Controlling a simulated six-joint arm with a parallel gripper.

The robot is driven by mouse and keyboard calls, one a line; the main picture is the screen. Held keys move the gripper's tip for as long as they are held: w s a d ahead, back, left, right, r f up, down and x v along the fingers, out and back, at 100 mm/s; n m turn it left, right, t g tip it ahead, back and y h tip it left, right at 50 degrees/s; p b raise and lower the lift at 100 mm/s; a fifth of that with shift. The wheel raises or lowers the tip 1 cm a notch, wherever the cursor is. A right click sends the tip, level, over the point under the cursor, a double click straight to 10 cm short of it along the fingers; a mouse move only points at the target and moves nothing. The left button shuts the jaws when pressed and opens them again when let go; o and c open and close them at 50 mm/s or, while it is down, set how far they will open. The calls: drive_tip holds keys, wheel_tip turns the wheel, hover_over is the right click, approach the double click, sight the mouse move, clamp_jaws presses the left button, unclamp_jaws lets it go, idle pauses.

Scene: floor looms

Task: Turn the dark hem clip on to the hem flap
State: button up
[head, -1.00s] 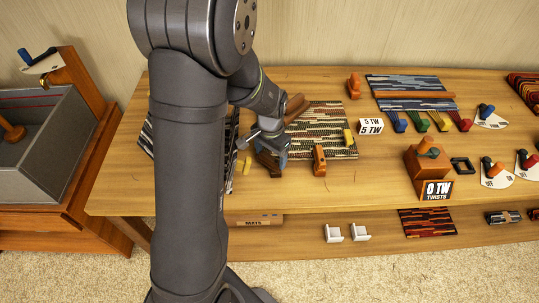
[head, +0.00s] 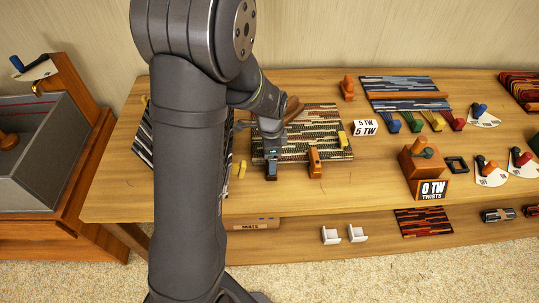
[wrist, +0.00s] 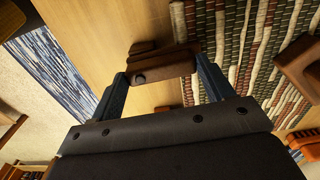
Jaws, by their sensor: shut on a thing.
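My gripper (head: 272,162) is shut on the dark brown hem clip (wrist: 163,66), which spans between both fingertips in the wrist view. In the head view the clip is small and partly covered by the gripper, at the near edge of the patterned woven mat (head: 318,122). The mat also shows in the wrist view (wrist: 236,42), right beside the clip. I cannot tell whether the clip touches the mat, and I cannot clearly pick out the hem flap. A lighter orange-brown clip (head: 314,160) stands just right of my gripper at the same near edge.
Yellow pieces (head: 343,139) lie at the mat's sides. A brown rounded piece (head: 293,107) is behind my gripper. A "5 TW" sign (head: 364,127) and a wooden block with a "0 TW" sign (head: 433,190) stand to the right. The bench front is mostly clear.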

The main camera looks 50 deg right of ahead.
drive_tip(key=shift+d+m, duration=0.1)
drive_tip(key=shift+m, duration=0.3)
drive_tip(key=o, duration=1.4)
drive_tip(key=shift+c, duration=0.2)
wheel_tip(320, 180, up, 18)
drive_tip(key=shift+f, duration=0.25)
wheel_tip(320, 180, down, 18)
drive_tip(key=shift+r, duration=0.25)
